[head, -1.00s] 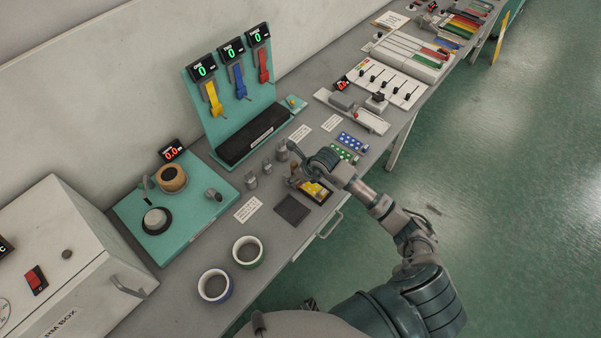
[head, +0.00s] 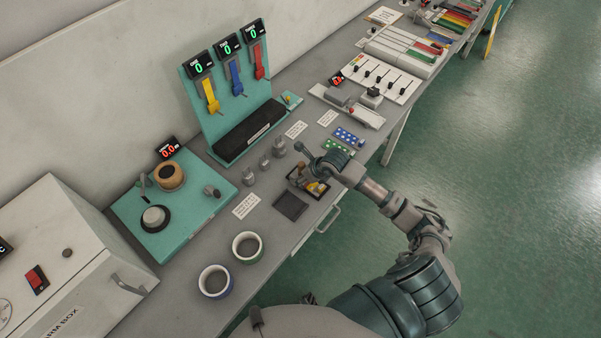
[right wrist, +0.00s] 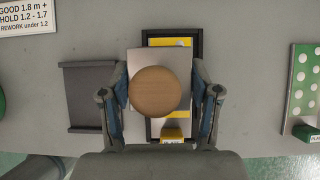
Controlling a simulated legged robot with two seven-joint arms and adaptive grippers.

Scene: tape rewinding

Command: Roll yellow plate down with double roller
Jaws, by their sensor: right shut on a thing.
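My right gripper (head: 306,174) is over the black-rimmed tray (head: 325,196) near the table's front edge. In the right wrist view, the gripper's fingers (right wrist: 160,92) are shut on a round wooden knob (right wrist: 157,92) on a flat grey square piece (right wrist: 143,60). This held tool hides much of the tray's middle, and no rollers can be made out. Yellow (right wrist: 172,41) shows in the tray (right wrist: 199,60) beyond and below the held piece; I take it for the yellow plate. Whether the tool touches it cannot be told. My left gripper is not in view.
A dark square pad (head: 290,206) lies left of the tray. Grey weights (head: 279,147) stand behind it. Green (head: 340,149) and blue dotted strips lie to its right. Two cups (head: 247,247) stand at front left, and a teal board (head: 175,215) lies behind them.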

